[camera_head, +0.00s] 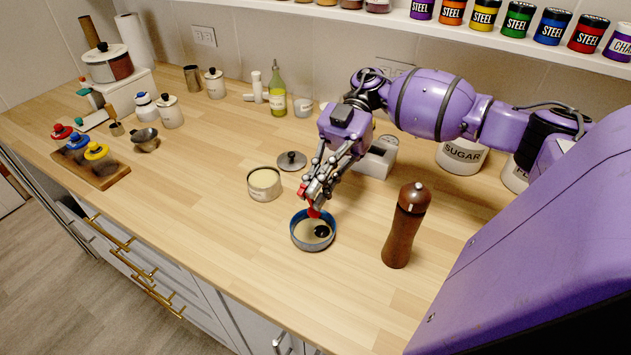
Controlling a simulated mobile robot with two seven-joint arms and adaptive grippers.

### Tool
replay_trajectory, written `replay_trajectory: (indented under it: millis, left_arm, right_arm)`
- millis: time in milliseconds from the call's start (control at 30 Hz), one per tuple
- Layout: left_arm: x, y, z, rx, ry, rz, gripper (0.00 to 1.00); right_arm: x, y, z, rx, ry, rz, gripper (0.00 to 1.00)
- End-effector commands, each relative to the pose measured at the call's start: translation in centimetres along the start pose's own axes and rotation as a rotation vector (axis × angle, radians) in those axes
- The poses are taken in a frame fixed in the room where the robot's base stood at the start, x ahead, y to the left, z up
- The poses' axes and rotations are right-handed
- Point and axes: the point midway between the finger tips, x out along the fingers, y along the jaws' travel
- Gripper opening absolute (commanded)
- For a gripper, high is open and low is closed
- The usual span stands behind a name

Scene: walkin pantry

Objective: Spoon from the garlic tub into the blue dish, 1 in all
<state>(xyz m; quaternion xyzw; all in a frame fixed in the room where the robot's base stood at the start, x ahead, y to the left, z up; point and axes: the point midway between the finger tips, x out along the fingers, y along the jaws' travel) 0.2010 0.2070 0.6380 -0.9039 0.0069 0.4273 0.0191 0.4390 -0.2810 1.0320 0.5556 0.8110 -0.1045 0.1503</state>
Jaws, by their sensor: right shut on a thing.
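The garlic tub (264,197) is a low round tin standing open on the counter, with pale beige contents up near its rim. The blue dish (297,242) stands in front and to the right of it, with a pale inside. My right gripper (317,200) is above the dish's back edge, shut on a spoon with a red part at the fingers. The spoon's dark head (322,231) is over or in the dish; whether it touches the bottom or carries anything, I cannot tell. My left gripper is not in view.
A dark pepper mill (405,226) stands right of the dish. A round lid (292,160) lies behind the tub. A sugar canister (461,156) and a green bottle (277,92) are at the back.

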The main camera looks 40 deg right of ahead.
Motion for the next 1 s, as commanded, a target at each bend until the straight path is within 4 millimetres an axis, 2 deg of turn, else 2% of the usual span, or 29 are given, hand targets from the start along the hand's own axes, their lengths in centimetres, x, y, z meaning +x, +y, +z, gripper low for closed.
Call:
replay_trajectory:
  millis: [233, 467, 733, 1000]
  left_arm:
    - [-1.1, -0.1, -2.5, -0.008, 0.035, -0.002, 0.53]
    - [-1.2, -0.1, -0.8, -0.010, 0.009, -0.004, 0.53]
    - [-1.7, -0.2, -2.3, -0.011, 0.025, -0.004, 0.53]
    - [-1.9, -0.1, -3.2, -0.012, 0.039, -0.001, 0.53]
  right_arm:
    - [1.7, -0.1, -1.2, -0.015, -0.300, 0.002, 0.00]
    - [4.0, 0.0, -1.0, -0.013, -0.598, 0.000, 0.00]
    - [2.9, 0.1, -3.3, -0.006, -0.602, 0.008, 0.00]
    - [2.6, 0.0, -4.2, -0.004, -0.600, 0.006, 0.00]
